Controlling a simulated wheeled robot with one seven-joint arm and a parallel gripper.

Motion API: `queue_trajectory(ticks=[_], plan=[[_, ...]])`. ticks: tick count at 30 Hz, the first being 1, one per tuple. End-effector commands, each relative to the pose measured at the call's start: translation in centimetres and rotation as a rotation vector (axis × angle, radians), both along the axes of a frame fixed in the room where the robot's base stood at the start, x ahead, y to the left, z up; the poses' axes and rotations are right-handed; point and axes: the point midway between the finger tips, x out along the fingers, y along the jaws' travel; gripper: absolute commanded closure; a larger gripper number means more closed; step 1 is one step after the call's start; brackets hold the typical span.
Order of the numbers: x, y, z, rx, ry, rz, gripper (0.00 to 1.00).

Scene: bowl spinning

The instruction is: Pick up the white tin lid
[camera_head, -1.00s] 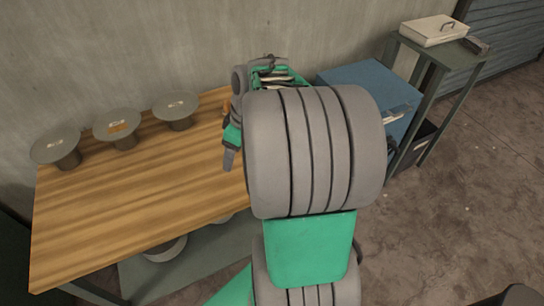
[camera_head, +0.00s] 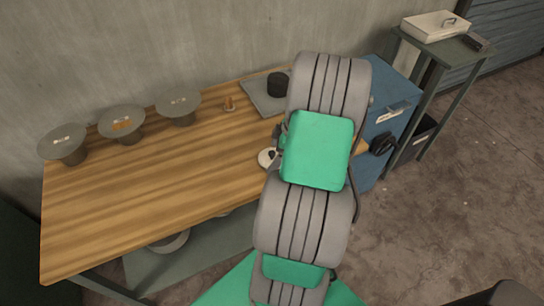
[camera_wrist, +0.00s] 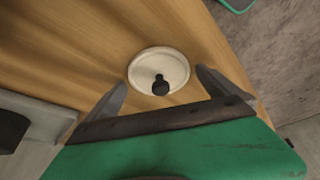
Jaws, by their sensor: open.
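My gripper (camera_wrist: 164,80) is open in the wrist view, with one finger to the left of the lid and one to the right. The lid is between and just beyond the fingers, and nothing is held. In the head view my arm hides the gripper.
The wooden table (camera_head: 150,195) has several grey bowl-like stands along its back, such as one (camera_head: 122,121). A grey plate with a black cylinder (camera_head: 278,86) sits at the back right. A blue cabinet (camera_head: 398,92) stands right of the table. The table's middle is clear.

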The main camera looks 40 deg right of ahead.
Motion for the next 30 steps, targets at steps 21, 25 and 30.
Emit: queue_trajectory(ticks=[21, 25, 30], plan=[[0.00, -0.03, 0.07, 0.000, 0.000, -0.001, 0.53], [0.00, -0.03, 0.07, 0.000, 0.000, -0.001, 0.53], [0.04, -0.07, 0.47, -0.001, -0.001, -0.001, 0.53]])
